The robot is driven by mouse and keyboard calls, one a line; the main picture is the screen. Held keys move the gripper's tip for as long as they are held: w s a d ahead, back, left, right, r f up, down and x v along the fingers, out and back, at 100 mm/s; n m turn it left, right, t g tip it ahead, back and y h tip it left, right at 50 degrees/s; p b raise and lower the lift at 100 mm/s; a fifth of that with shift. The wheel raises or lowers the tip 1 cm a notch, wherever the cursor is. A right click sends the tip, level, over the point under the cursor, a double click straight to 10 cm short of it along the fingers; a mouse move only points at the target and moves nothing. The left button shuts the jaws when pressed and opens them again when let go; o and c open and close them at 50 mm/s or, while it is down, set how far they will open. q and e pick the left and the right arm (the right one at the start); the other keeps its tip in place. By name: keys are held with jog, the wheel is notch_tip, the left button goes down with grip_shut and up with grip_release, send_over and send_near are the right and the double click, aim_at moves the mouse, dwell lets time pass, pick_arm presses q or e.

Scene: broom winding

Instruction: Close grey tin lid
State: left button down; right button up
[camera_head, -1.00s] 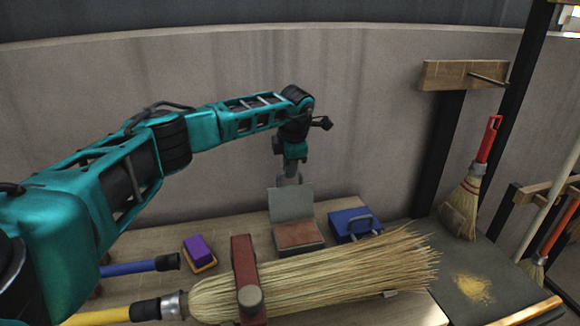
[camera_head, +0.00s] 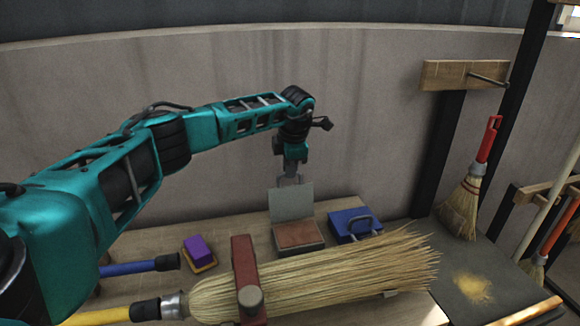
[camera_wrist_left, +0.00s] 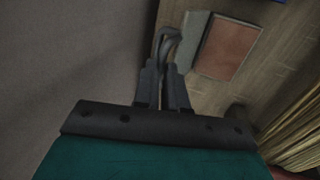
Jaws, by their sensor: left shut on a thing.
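The grey tin (camera_head: 300,237) stands on the bench with its reddish contents showing. Its grey lid (camera_head: 291,204) is raised, standing roughly upright at the tin's back edge. My left gripper (camera_head: 289,181) reaches down from above to the lid's top edge and is shut on it. The wrist view shows the gripper's dark fingers (camera_wrist_left: 167,45) by the edge of the lid (camera_wrist_left: 192,42), with the tin's reddish inside (camera_wrist_left: 227,48) beyond. The exact contact is small and dark. My right gripper is not in view.
A blue box with a handle (camera_head: 350,225) stands close right of the tin. A large straw broom (camera_head: 340,275) lies in front under a red clamp (camera_head: 245,270). A purple block (camera_head: 198,250) lies to the left. The concrete wall (camera_head: 380,120) rises behind.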

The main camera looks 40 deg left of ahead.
pick_arm(q)
jog(key=s+d+f+t+y+b, duration=0.1)
jog(key=s+d+t+y+b, duration=0.1)
jog(key=s+d, duration=0.4)
jog(key=shift+d+t+y, duration=0.3)
jog(key=shift+d+y, duration=0.4)
dwell(0.4)
jog(key=c, duration=1.4)
grip_release()
jog(key=shift+w+f, duration=0.1)
jog(key=shift+o, duration=1.1)
jog(key=shift+r, duration=0.25)
jog(key=v, duration=1.2)
jog(key=shift+s+d+r+b, duration=0.15)
jog(key=shift+s+r+b, duration=0.1)
jog(key=shift+b, duration=0.1)
